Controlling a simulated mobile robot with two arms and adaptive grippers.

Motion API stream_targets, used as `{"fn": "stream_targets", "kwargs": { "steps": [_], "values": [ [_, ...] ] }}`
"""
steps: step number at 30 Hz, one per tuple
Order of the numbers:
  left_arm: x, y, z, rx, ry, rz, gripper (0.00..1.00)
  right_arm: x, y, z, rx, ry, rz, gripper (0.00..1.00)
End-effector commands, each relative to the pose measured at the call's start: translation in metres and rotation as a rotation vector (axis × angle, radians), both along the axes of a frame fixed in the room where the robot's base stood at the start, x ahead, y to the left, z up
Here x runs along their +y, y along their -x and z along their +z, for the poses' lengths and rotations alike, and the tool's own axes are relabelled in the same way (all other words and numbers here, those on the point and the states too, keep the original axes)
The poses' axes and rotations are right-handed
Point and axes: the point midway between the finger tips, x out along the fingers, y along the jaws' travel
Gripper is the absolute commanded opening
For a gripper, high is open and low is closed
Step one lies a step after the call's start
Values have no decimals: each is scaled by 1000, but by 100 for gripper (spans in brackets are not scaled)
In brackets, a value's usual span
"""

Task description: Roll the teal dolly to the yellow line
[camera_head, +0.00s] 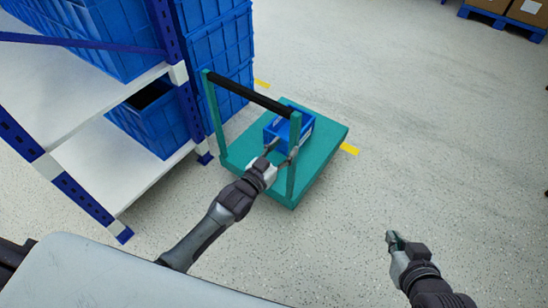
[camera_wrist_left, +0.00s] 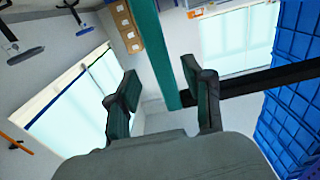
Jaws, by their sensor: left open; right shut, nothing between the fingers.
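The teal dolly (camera_head: 323,140) stands on the floor, with two teal uprights joined by a black handle bar (camera_head: 250,93) at its near left side. A blue bin (camera_head: 303,128) sits on its deck. The yellow line (camera_head: 349,149) shows on the dolly's right, and another piece shows behind it; the dolly hides the part between. My left gripper (camera_head: 283,153) is open at the right-hand upright. In the left wrist view, that upright (camera_wrist_left: 160,50) appears between the spread fingers, with the black bar running right; contact is unclear. My right gripper (camera_head: 391,240) is shut and empty above bare floor.
A shelf rack with a blue post (camera_head: 185,85), white shelves and blue bins stands close on the dolly's left. Stacked blue crates (camera_head: 222,45) stand behind it. A pallet with boxes (camera_head: 510,15) is far right. Floor right of the dolly is clear.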

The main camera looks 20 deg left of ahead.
Motion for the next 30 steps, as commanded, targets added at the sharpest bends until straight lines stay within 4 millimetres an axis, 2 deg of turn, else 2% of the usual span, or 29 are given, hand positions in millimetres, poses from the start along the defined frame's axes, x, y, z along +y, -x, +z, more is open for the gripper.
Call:
{"fn": "stream_targets", "kwargs": {
  "steps": [3,9,30],
  "values": [
    [9,24,0,1,0,0,51,0,0,0,0,0,0,0],
    [17,45,0,0,0,0,51,0,0,0,0,0,0,0],
    [16,53,2,17,-3,4,51,0,0,0,0,0,0,0]
  ]
}}
